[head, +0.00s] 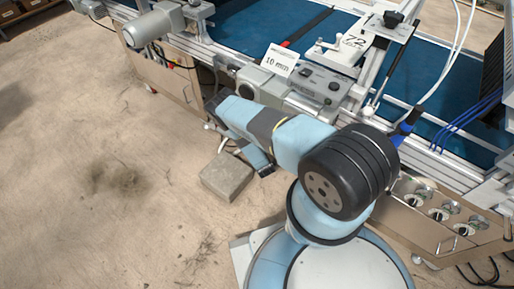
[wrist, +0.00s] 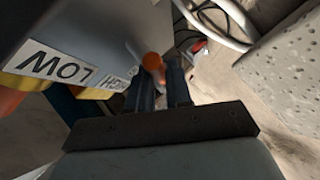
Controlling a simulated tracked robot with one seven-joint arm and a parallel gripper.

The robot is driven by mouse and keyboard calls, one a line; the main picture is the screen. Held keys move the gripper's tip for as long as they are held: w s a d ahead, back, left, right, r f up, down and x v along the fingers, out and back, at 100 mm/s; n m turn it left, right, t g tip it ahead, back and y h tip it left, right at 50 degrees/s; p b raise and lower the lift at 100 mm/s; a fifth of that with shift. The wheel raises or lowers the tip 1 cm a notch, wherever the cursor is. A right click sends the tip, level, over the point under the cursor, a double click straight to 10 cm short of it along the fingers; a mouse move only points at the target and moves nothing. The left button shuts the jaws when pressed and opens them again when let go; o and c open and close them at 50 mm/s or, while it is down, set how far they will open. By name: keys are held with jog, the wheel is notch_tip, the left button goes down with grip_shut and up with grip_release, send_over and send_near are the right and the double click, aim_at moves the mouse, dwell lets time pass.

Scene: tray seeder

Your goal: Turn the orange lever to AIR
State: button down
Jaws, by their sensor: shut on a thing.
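In the wrist view the orange lever (wrist: 153,63) has a rounded tip that shows between and just beyond my gripper's dark fingers. My gripper (wrist: 160,82) is shut on it. The lever sits beside a grey housing (wrist: 105,30) with a white label (wrist: 58,63) reading LOW and a second label (wrist: 117,81), partly hidden and hard to read. I cannot make out an AIR mark. In the head view my arm reaches down beside the machine's near side; the lever and fingertips are hidden there.
A pale concrete block (head: 227,176) lies on the floor close to my wrist; it also shows at right in the wrist view (wrist: 285,65). Floor at left is clear.

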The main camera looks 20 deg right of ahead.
jog(key=shift+s+d+f, duration=0.1)
jog(key=shift+s+f, duration=0.05)
jog(key=shift+s, duration=0.05)
jog(key=c, duration=1.4)
grip_release()
jog(key=shift+w, duration=0.1)
jog(key=v, duration=1.3)
jog(key=shift+s, duration=0.35)
